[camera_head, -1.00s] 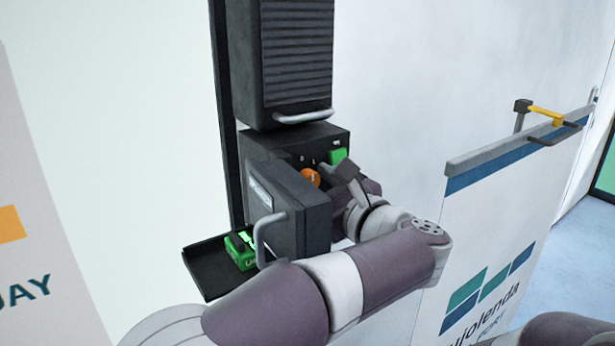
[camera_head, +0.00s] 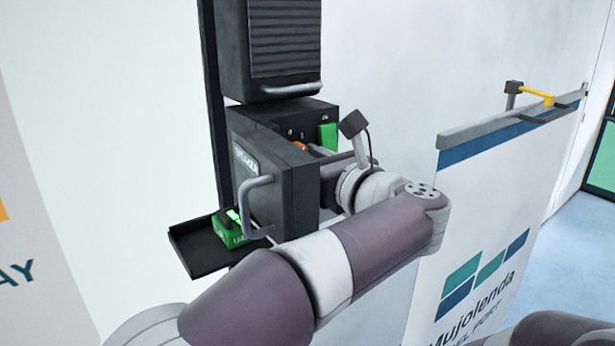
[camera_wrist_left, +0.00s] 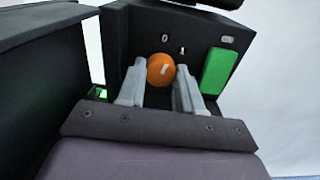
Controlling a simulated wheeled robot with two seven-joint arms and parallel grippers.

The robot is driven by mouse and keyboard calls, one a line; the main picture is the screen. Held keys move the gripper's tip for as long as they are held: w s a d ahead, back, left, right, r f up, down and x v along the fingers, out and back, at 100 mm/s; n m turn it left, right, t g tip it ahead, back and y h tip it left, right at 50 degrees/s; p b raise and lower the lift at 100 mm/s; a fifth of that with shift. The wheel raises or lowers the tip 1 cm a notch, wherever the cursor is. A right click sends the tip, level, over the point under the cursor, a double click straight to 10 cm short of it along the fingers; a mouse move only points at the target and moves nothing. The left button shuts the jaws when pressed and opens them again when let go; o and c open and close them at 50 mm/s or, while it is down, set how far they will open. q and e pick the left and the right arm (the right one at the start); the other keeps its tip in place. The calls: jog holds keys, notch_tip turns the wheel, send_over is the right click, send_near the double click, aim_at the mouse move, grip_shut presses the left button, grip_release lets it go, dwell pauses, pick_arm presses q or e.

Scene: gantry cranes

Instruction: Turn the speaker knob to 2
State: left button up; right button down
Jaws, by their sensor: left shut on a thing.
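The round orange speaker knob (camera_wrist_left: 158,72) has a white mark and sits on the front of the black speaker box (camera_wrist_left: 130,27). In the head view, only a bit of the knob (camera_head: 301,147) shows past the open door. The digits 0 and 1 are printed above it; a 2 cannot be made out. The white mark points roughly upward, but I cannot tell its exact setting. My left gripper (camera_wrist_left: 160,70) is shut on the knob, one grey finger on each side. In the head view its fingers are mostly hidden by the door. My right gripper is out of view.
A green switch (camera_head: 327,137) is right of the knob. The open black door (camera_head: 285,195) with its handle stands left of my gripper. A black tray (camera_head: 195,250) holds a green device (camera_head: 230,232). A louvred box (camera_head: 268,50) hangs above.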

pick_arm(q)
jog(key=shift+f+m+b, duration=0.25)
jog(key=shift+m+b, duration=0.3)
jog(key=shift+m, duration=0.35)
jog(key=shift+r+m+b, duration=0.1)
jog(key=shift+m+b, duration=0.2)
jog(key=shift+m, duration=0.7)
jog(key=m, duration=0.3)
jog(key=shift+a+r+b, duration=0.1)
jog(key=shift+b, duration=0.2)
jog(key=m, duration=0.5)
jog(key=shift+r, duration=0.1)
jog(key=shift+m+p, duration=0.9)
jog(key=shift+m, duration=1.4)
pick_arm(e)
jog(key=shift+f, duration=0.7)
pick_arm(q)
jog(key=shift+r, duration=0.1)
jog(key=o, duration=1)
jog(key=shift+w+a, duration=0.15)
jog(key=shift+a, duration=0.1)
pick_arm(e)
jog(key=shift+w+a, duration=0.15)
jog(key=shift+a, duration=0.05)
